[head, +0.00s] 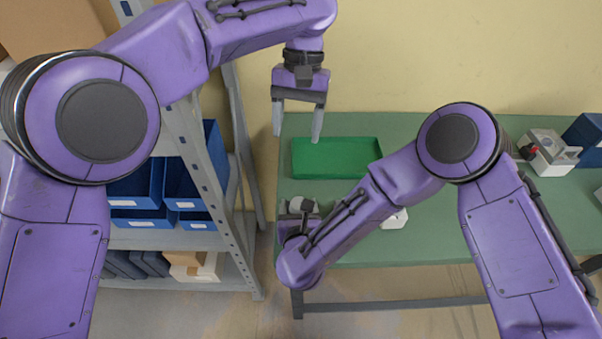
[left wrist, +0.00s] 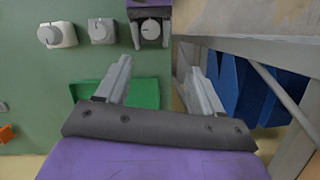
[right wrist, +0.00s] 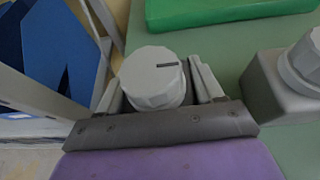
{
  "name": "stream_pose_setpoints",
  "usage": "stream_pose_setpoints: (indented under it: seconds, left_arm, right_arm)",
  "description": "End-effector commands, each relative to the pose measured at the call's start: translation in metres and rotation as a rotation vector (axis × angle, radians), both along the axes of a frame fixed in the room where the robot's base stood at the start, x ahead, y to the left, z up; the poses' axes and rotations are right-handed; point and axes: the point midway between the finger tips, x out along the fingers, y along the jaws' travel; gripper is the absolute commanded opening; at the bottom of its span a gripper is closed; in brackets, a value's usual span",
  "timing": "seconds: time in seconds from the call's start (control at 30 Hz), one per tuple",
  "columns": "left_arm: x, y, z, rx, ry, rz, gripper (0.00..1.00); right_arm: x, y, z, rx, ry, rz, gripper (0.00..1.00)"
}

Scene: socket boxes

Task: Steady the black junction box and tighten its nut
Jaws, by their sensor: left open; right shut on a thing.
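The black junction box is mostly hidden between the fingers of my right gripper (right wrist: 158,92), at the table's front left corner. Its pale ribbed nut (right wrist: 155,77) sits on top and has a dark line mark. The nut also shows in the left wrist view (left wrist: 151,29) and, small, in the head view (head: 297,204). My right gripper is shut on the box's sides, below the nut. My left gripper (head: 297,128) is open and empty, pointing down above the left end of the green tray, apart from the box. Its spread fingers show in the left wrist view (left wrist: 156,72).
The green tray (head: 335,175) lies behind the box. A grey box (left wrist: 102,31) and a white box (left wrist: 57,35), each with a knob-like nut, stand beside the black one. A shelf with blue bins (head: 135,187) stands left of the table. Another device (head: 548,152) is at the far right.

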Motion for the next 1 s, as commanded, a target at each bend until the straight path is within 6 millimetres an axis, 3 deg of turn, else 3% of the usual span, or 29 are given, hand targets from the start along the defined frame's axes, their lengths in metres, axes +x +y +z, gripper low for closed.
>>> stream_pose_setpoints:
  seconds: [0.03,0.13,0.33,0.4,0.57,1.0]
  left_arm:
    - [-0.011,0.006,0.011,0.018,-0.041,0.029,0.67]
    - [-0.030,0.011,0.009,0.033,-0.126,0.122,0.67]
    - [-0.057,0.009,-0.036,0.012,-0.242,0.280,0.67]
    - [-0.058,0.006,-0.048,-0.004,-0.262,0.316,0.67]
    - [-0.052,-0.001,-0.057,-0.041,-0.290,0.368,0.67]
    - [-0.053,-0.002,-0.152,-0.040,-0.285,0.367,0.67]
  right_arm:
    - [0.000,0.000,-0.001,0.000,0.001,-0.001,0.29]
    - [0.000,0.000,-0.001,0.000,0.001,-0.001,0.29]
    - [0.000,0.000,-0.001,0.000,0.001,-0.001,0.29]
    - [0.000,0.000,-0.001,0.000,0.001,-0.001,0.29]
    - [0.000,0.000,-0.001,0.000,0.001,-0.001,0.29]
    - [0.000,0.000,-0.001,0.000,0.001,-0.001,0.29]
